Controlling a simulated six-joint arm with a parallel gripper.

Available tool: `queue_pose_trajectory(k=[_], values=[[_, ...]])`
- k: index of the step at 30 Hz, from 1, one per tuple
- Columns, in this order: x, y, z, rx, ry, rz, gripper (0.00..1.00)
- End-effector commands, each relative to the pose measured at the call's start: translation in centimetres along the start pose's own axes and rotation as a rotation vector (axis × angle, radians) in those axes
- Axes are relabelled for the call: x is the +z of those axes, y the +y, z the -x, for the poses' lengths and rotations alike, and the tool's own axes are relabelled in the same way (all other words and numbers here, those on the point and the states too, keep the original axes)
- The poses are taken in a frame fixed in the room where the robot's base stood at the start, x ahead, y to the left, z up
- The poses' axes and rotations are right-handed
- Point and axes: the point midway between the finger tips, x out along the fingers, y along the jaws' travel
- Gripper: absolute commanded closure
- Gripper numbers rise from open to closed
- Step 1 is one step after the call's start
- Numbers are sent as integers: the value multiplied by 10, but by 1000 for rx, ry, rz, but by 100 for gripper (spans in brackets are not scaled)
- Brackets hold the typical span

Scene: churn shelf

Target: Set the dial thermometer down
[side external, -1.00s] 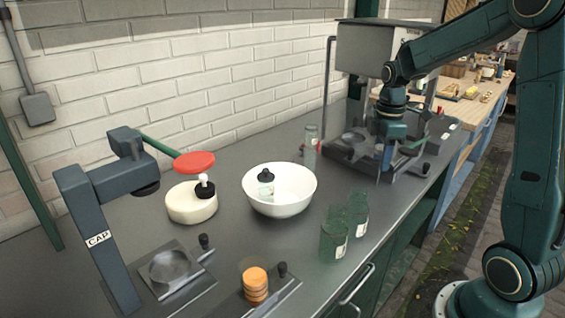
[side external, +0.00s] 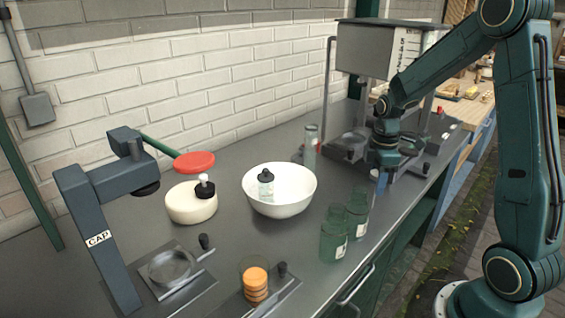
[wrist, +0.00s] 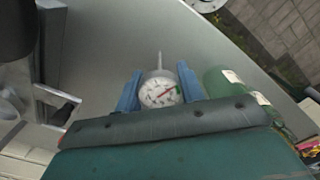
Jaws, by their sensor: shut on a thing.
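The dial thermometer (wrist: 160,92) shows in the wrist view as a round white dial with red and green marks and a thin metal stem pointing up the picture. My gripper (wrist: 158,88) is shut on it, with one blue finger on each side of the dial. In the side view my gripper (side external: 381,181) is low over the grey counter (side external: 390,215), in front of the filling station and right of the green jars. The thermometer is hard to make out there. I cannot tell whether its stem touches the counter.
Several green glass jars (side external: 334,240) stand close by on the left. Behind them are a white bowl (side external: 280,205) holding a small bottle and a clear bottle (side external: 310,150). The filling station (side external: 375,50) stands behind my gripper. The counter's front edge is near.

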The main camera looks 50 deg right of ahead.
Motion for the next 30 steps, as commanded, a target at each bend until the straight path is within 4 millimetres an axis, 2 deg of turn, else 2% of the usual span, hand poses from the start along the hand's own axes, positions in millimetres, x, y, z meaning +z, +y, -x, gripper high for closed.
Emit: queue_pose_trajectory(k=[12, 13, 15, 16, 30], values=[[0, 0, -4, -1, 0, 0, 84], [0, 0, -3, 0, 0, 0, 56], [0, 0, -3, 0, 0, 0, 42], [0, 0, -3, 0, 0, 0, 40], [0, 0, 4, 2, 1, 0, 40]])
